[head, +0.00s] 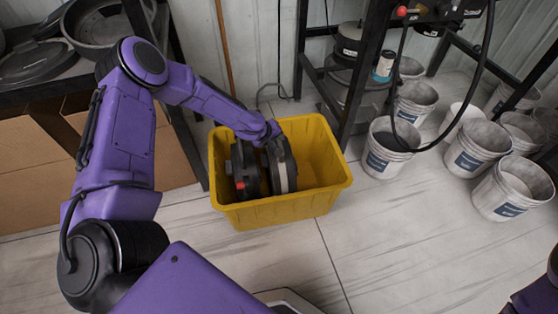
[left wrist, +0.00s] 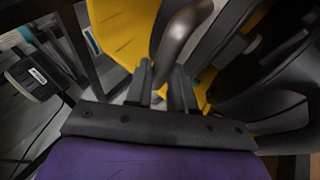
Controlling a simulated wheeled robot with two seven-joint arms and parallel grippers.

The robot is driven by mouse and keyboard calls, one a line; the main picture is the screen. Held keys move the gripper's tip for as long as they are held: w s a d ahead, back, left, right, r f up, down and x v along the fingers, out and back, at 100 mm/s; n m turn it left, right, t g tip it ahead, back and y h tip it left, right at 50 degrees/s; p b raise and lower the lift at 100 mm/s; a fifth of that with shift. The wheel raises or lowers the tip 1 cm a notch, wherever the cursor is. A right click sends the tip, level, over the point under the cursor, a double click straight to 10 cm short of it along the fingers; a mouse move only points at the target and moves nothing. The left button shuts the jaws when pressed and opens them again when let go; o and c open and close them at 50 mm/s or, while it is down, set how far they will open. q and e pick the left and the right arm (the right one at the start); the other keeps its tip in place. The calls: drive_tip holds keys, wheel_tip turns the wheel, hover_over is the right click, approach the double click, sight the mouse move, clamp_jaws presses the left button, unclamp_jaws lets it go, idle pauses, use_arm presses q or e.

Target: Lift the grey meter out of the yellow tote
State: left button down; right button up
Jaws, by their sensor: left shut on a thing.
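The grey meter (head: 284,172) is inside the yellow tote (head: 285,211) on the floor, with dark round parts, a pale band and a small red spot on its left side. My left arm reaches down into the tote from the left. My left gripper (head: 270,138) is at the top of the meter, shut on it. In the left wrist view, the left gripper's two fingers (left wrist: 162,88) are at the lower end of a curved grey bar (left wrist: 180,33) of the meter. The arm hides part of the meter. My right gripper is out of view.
A black metal frame (head: 309,70) stands close behind the tote on the right. Several white buckets (head: 388,150) stand to the right. A dark shelf with round pans (head: 100,28) and cardboard boxes (head: 30,170) are at left. The floor in front is clear.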

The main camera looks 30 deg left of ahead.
use_arm(q)
drive_tip(key=shift+w+r, duration=0.15)
drive_tip(key=shift+r, duration=0.1)
wheel_tip(320, 180, up, 34)
drive_tip(key=p, duration=2.9)
drive_tip(key=shift+f, duration=0.15)
drive_tip(key=shift+w, duration=0.1)
